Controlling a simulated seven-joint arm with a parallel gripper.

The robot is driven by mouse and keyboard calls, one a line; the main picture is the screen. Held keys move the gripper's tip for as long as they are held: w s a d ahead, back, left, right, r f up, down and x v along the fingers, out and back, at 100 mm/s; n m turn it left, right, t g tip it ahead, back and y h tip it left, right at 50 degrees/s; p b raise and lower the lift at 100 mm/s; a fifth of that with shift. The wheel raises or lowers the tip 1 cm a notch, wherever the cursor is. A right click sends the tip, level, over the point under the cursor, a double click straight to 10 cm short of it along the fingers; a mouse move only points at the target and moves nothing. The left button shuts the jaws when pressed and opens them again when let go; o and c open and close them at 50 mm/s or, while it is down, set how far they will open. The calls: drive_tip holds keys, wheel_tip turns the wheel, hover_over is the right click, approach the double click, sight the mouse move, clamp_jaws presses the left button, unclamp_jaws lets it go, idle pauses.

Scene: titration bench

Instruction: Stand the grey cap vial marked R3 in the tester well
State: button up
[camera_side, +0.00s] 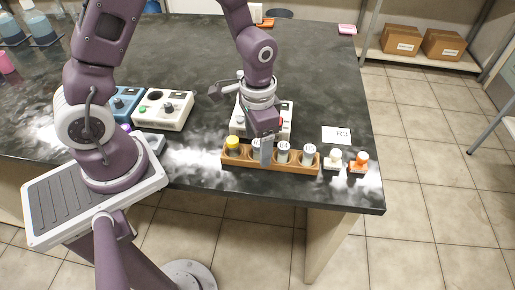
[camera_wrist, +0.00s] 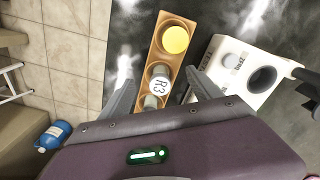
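The grey cap vial marked R3 (camera_wrist: 160,84) stands in the orange-brown rack (camera_wrist: 153,56). In the side view my gripper largely covers the vial beside the yellow-capped one. My gripper (camera_wrist: 162,78) is open, and in the wrist view its fingers lie on either side of R3, apart from it. In the side view my gripper (camera_side: 266,152) is down at the rack. A white box with a dark round well (camera_wrist: 263,79) stands right of the rack in the wrist view. In the side view this white box (camera_side: 238,120) is behind the rack, partly hidden by my arm.
A yellow-capped vial (camera_side: 233,143), one marked R4 (camera_side: 283,147) and another vial (camera_side: 308,150) share the rack (camera_side: 270,169). A white-topped item (camera_side: 334,159), an orange-topped item (camera_side: 358,161) and a card (camera_side: 336,135) lie right. Another white device (camera_side: 163,112) stands left. The bench behind is mostly clear.

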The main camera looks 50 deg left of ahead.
sight(258, 142)
drive_tip(key=c, duration=1.5)
drive_tip(key=shift+r, duration=3.75)
clamp_jaws()
drive_tip(key=shift+w+a+f+n, duration=0.55)
drive_tip(key=shift+w+a, duration=0.7)
drive_tip(key=shift+a, duration=1.1)
drive_tip(key=shift+w+a+f+n, duration=0.35)
drive_tip(key=shift+w+a+n, duration=0.65)
drive_tip(key=shift+a, duration=1.35)
drive_tip(key=shift+w+a+f+n, duration=0.4)
drive_tip(key=shift+w+a, duration=1.1)
drive_tip(key=shift+a, duration=0.85)
